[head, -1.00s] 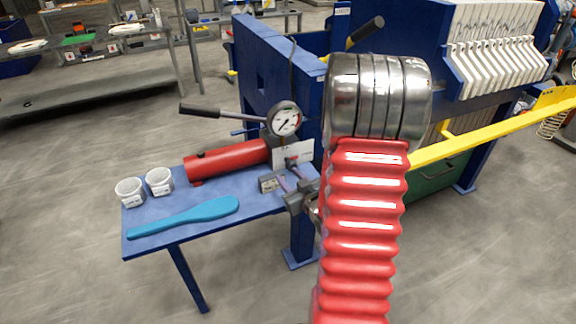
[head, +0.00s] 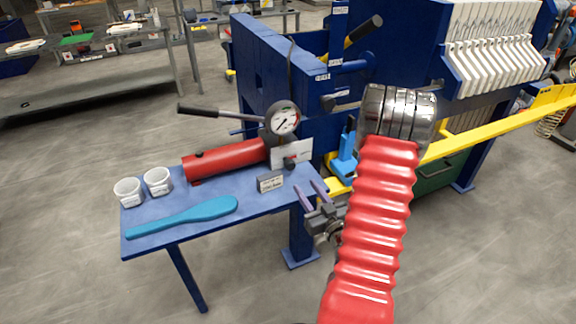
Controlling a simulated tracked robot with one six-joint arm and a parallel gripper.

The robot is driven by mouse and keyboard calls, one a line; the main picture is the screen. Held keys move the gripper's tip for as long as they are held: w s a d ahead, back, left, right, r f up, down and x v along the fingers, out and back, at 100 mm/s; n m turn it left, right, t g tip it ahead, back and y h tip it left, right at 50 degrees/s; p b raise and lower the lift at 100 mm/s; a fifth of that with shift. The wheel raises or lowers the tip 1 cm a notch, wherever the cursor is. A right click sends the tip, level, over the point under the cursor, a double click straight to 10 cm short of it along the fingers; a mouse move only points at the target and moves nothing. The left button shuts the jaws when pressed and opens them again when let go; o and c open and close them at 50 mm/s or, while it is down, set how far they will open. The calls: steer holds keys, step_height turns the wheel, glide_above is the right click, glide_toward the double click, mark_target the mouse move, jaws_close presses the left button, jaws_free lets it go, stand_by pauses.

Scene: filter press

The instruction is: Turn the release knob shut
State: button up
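The release knob (head: 290,162) looks like a small dark and red knob at the lower edge of a white placard (head: 300,151), by the right end of the red pump cylinder (head: 228,158). Its turn position is too small to tell. My gripper (head: 308,187) is low and to the right of the knob, near the right edge of the blue shelf. Its two fingers point up and left with a gap between them, empty and apart from the knob. My arm hides part of the press behind it.
A pressure gauge (head: 283,119) and a long pump lever (head: 212,112) stand above the cylinder. A small labelled block (head: 270,183), a blue paddle (head: 185,216) and two white cups (head: 129,191) (head: 158,181) sit on the blue shelf (head: 262,205). A yellow bar (head: 480,135) runs at right.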

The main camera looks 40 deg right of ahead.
mark_target(290, 167)
steer(key=x, duration=1.3)
steer(key=shift+w+d+f, duration=0.1)
steer(key=shift+w, duration=0.25)
steer(key=c, duration=0.7)
steer(key=shift+n, duration=1.5)
steer(key=o, duration=0.7)
